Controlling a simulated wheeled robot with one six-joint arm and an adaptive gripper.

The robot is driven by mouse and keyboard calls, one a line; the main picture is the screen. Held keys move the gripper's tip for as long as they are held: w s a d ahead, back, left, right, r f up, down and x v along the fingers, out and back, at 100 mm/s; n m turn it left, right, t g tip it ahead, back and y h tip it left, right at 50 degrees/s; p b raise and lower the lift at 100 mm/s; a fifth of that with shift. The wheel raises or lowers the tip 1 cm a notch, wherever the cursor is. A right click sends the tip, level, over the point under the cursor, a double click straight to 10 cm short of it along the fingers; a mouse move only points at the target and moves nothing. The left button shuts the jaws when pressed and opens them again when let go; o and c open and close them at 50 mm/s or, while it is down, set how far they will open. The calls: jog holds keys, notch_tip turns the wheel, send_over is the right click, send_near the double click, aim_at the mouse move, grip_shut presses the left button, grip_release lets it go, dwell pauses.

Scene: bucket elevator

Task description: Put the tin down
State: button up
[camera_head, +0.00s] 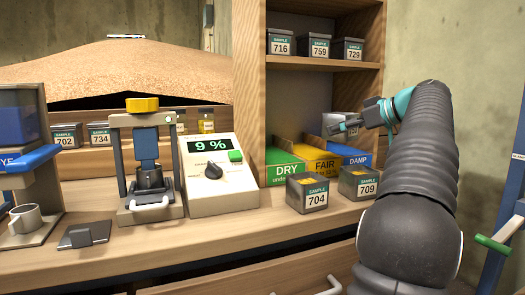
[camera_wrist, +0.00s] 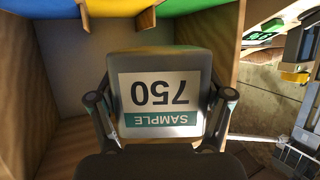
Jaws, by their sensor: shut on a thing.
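My gripper (camera_wrist: 158,112) is shut on a dark grey tin (camera_wrist: 158,62) labelled SAMPLE 750, with one finger at each side of it. The label is upside down in the wrist view. In the head view the tin (camera_head: 338,121) is partly hidden by my gripper (camera_head: 352,126), which is in front of the cubby, above the sorting bins. The bins are green DRY (camera_head: 285,166), yellow FAIR (camera_head: 322,163) and blue DAMP (camera_head: 357,159). Whether the tin touches anything below it cannot be told.
Tins 704 (camera_head: 307,193) and 709 (camera_head: 359,183) stand on the counter before the bins. Several tins (camera_head: 318,46) stand on the upper shelf. A meter (camera_head: 215,175) reading 9 % and a press (camera_head: 149,160) stand left. Bare counter (camera_head: 245,225) lies in front.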

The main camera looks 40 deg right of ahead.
jog(key=w+a+r+p, duration=0.1)
jog(key=w+a+r, duration=0.3)
jog(key=a, duration=0.1)
jog(key=b, duration=0.1)
send_over(279, 159)
jog(key=f, duration=0.4)
jog(key=s+f, duration=0.1)
jog(key=f, duration=0.1)
jog(key=shift+d+f, duration=0.1)
jog(key=shift+f, duration=0.15)
jog(key=shift+w+f, duration=0.35)
jog(key=shift+w, duration=0.1)
jog(key=shift+f+b, duration=0.45)
jog(key=shift+f, duration=1.45)
jog(key=shift+f, duration=0.2)
jog(key=o, duration=1.2)
jog(key=shift+r, duration=0.15)
